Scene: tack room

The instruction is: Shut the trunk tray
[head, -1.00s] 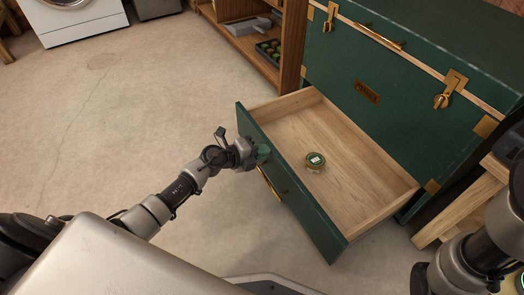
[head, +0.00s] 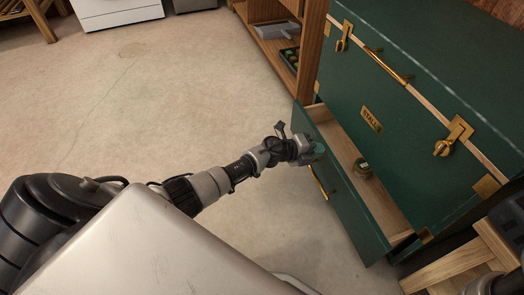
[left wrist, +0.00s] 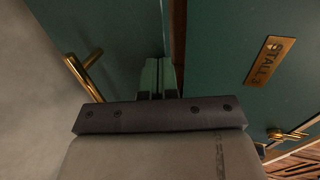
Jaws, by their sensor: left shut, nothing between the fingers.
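The green trunk (head: 400,110) stands at the right of the head view, its lid down. Its wooden-lined tray (head: 346,150) is pulled partly out at the bottom, with a narrow part of its inside showing. A small round tin (head: 362,168) sits inside it. My left gripper (head: 318,152) is shut and empty at the upper edge of the tray's green front, near the brass handle (head: 320,183). The left wrist view shows the shut fingers (left wrist: 158,75) by the tray front, with the handle (left wrist: 86,72) to the left.
A wooden shelf (head: 270,45) with a grey box and a dark tray stands behind the trunk. A wooden stand (head: 455,258) is close on the right. The floor (head: 150,110) to the left is clear.

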